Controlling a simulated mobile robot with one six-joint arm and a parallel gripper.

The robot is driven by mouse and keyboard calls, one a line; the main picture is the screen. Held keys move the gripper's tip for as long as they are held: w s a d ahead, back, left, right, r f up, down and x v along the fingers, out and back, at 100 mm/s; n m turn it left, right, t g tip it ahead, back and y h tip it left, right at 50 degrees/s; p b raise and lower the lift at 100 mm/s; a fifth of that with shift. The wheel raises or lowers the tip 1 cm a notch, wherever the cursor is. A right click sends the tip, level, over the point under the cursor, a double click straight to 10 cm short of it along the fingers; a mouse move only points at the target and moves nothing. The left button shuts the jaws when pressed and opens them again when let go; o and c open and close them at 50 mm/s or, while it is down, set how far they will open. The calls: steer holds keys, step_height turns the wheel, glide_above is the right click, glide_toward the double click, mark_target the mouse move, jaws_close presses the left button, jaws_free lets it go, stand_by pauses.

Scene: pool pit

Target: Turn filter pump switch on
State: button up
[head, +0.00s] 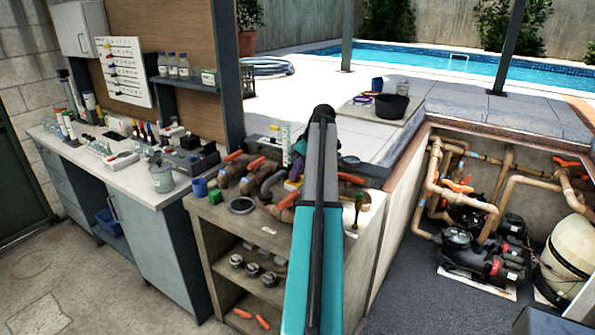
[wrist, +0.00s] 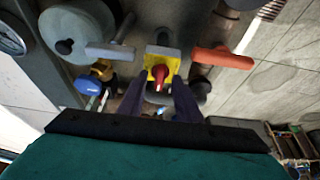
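In the wrist view a yellow square switch plate with a red knob (wrist: 158,72) faces me near the top middle. I take it for the filter pump switch, but no label is readable. The knob points down in the picture, toward my gripper (wrist: 160,95). My two dark fingers are apart, one on each side of the knob's lower end. I cannot tell whether either finger touches it. In the head view my own arm covers the middle, and the switch and fingertips cannot be made out.
An orange-red handle (wrist: 222,58) sits right of the switch. A grey handle (wrist: 110,52) and a blue handle (wrist: 88,85) are on the left. In the head view, a concrete shelf unit (head: 225,250) bears valves and fittings. Pumps (head: 470,255) stand in the pit at right.

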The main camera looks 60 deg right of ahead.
steer(key=shift+w+f, duration=0.1)
steer(key=shift+f, duration=0.1)
steer(key=shift+c, duration=0.2)
jaws_close()
